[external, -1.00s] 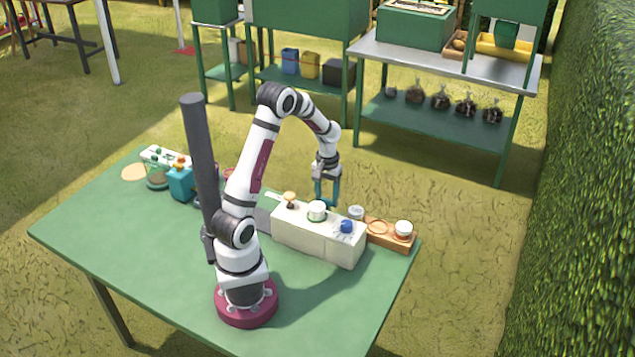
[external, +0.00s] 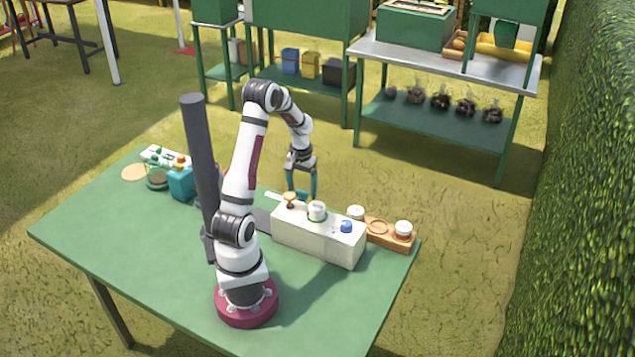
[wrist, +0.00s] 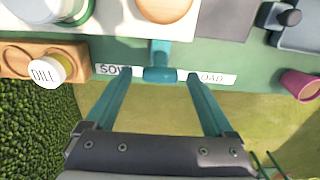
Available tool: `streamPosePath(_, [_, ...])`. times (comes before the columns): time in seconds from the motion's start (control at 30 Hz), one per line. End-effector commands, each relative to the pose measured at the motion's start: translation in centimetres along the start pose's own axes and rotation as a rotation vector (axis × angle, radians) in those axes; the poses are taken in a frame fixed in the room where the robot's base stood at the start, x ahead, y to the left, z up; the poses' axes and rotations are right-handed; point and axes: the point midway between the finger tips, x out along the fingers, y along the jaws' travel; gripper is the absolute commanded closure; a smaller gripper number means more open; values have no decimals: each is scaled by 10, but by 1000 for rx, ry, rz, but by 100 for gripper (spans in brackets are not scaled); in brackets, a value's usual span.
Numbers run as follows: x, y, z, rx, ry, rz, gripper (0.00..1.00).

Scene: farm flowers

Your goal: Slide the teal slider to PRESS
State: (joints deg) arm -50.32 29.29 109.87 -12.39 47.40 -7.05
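The teal slider (wrist: 160,66) sticks out from the side of the cream box (wrist: 115,22) in the wrist view, in front of a white label strip (wrist: 215,79). The strip reads partly "SO…" at left and "…OAD" at right; I see no PRESS marking. My gripper (wrist: 158,80) is open, with one teal finger on each side of the slider and gaps to both. In the external view my gripper (external: 302,195) is low behind the cream box (external: 318,243). The slider cannot be made out there.
The box carries a wooden knob (external: 290,199), a white cup (external: 317,210) and a blue knob (external: 346,226). A wooden tray (external: 378,228) with white-lidded cups stands at its right. A pink cup (wrist: 300,84) shows at right.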

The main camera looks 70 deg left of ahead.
Motion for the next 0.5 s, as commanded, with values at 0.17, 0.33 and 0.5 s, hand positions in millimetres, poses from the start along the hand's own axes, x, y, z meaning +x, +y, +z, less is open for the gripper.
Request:
streamPosePath(0.17, [0,0,0,0,-1,0,12])
streamPosePath(0.33, [-12,0,0,-1,2,0,12])
streamPosePath(0.5, [-60,0,-1,1,6,-1,12])
